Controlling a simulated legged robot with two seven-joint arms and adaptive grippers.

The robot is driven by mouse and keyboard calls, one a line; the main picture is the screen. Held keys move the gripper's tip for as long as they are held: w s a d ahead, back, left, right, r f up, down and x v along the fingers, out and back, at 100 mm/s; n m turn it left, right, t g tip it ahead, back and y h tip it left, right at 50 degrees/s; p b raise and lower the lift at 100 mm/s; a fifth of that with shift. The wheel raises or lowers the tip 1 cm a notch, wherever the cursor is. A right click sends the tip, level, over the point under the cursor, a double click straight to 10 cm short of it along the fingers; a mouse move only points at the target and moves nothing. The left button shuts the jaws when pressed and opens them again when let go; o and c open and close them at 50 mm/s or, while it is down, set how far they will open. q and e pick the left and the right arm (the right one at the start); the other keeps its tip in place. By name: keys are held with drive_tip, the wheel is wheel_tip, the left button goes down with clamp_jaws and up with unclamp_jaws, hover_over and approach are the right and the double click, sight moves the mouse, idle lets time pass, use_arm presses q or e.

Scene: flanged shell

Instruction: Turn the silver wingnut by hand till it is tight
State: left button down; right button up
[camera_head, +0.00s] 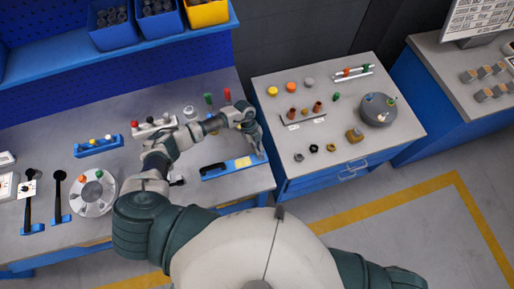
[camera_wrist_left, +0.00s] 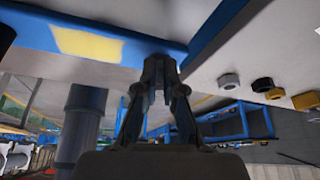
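My left gripper (camera_head: 257,148) reaches over the left workbench, at the right end of a blue plate (camera_head: 220,170) with a yellow patch and a black handle. In the left wrist view its fingers (camera_wrist_left: 160,68) come together against or very near the blue plate edge (camera_wrist_left: 135,42); they look shut, with nothing visible between them. I cannot make out a silver wingnut in either view; it may be hidden or too small. My right gripper is out of view.
The right table holds another round grey part (camera_head: 377,110), a small rack (camera_head: 303,119), and loose nuts, including a brass one (camera_head: 354,135). Black levers (camera_head: 59,190) stand at the left bench's front. A blue shelf (camera_head: 150,45) with bins hangs above.

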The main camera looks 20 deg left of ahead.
sight(264, 154)
use_arm(q)
drive_tip(key=shift+s+f+m, duration=0.1)
drive_tip(key=shift+f+m, duration=0.15)
drive_tip(key=shift+m, duration=0.05)
